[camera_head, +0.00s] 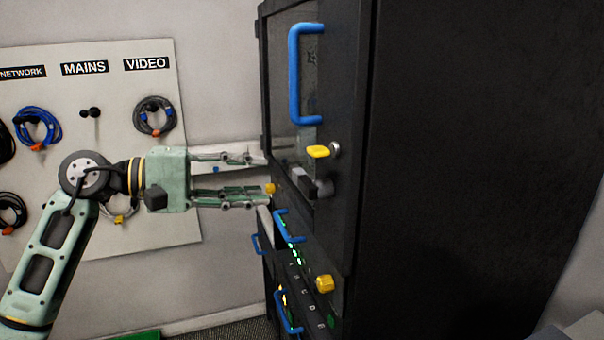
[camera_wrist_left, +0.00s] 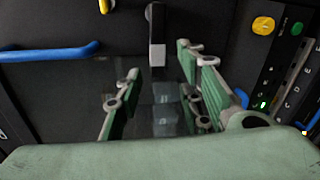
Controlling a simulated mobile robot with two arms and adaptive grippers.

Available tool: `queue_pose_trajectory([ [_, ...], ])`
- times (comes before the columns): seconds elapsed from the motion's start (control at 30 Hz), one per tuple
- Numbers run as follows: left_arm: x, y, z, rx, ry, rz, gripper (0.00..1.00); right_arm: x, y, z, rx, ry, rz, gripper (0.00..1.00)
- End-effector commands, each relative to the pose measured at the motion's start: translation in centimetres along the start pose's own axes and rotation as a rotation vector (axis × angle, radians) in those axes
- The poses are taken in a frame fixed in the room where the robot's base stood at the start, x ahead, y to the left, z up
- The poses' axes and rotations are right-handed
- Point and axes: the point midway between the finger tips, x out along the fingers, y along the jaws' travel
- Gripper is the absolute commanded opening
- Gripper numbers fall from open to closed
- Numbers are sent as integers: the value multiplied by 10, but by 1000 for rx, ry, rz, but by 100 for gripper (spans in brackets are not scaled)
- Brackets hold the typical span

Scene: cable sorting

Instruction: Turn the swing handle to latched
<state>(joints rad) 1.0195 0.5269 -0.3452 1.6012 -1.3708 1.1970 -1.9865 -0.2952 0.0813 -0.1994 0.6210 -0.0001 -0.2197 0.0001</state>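The swing handle (camera_head: 316,186) is a short dark lever with a grey end on the black cabinet door, below a yellow turn key (camera_head: 318,152). In the left wrist view the swing handle (camera_wrist_left: 156,40) hangs from its pivot, its pale end lying ahead of the gap between my fingers. My left gripper (camera_head: 264,173) is open and empty, level with the handle and to its left, fingers pointing at the cabinet. It also shows in the left wrist view (camera_wrist_left: 160,65). I see no contact with the handle. My right gripper is not in view.
A blue door handle (camera_head: 294,75) stands out above. Below are equipment units with blue handles (camera_head: 287,226) and a yellow knob (camera_head: 325,284). Behind my left arm, a pale wall board (camera_head: 105,105) holds coiled cables. The cabinet's dark side panel (camera_head: 480,170) fills the right.

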Motion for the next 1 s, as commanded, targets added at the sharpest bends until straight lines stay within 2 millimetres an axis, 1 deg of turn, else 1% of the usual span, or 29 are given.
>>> queue_pose_trajectory([
  [0.03,-3,3,4,74,12,-29,35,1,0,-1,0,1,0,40],
  [0.07,-3,5,6,103,16,-39,35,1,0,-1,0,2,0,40],
  [0.17,2,6,8,140,19,-56,35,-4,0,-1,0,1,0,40],
  [0.27,15,7,8,137,18,-54,35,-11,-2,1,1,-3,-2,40],
  [0.43,44,7,7,132,17,-52,35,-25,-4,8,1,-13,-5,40],
  [0.6,65,5,6,132,18,-50,35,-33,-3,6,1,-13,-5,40],
  [0.73,72,2,5,132,20,-52,35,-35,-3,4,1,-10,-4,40],
  [1.0,73,1,5,131,20,-51,34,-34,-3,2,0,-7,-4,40],
])
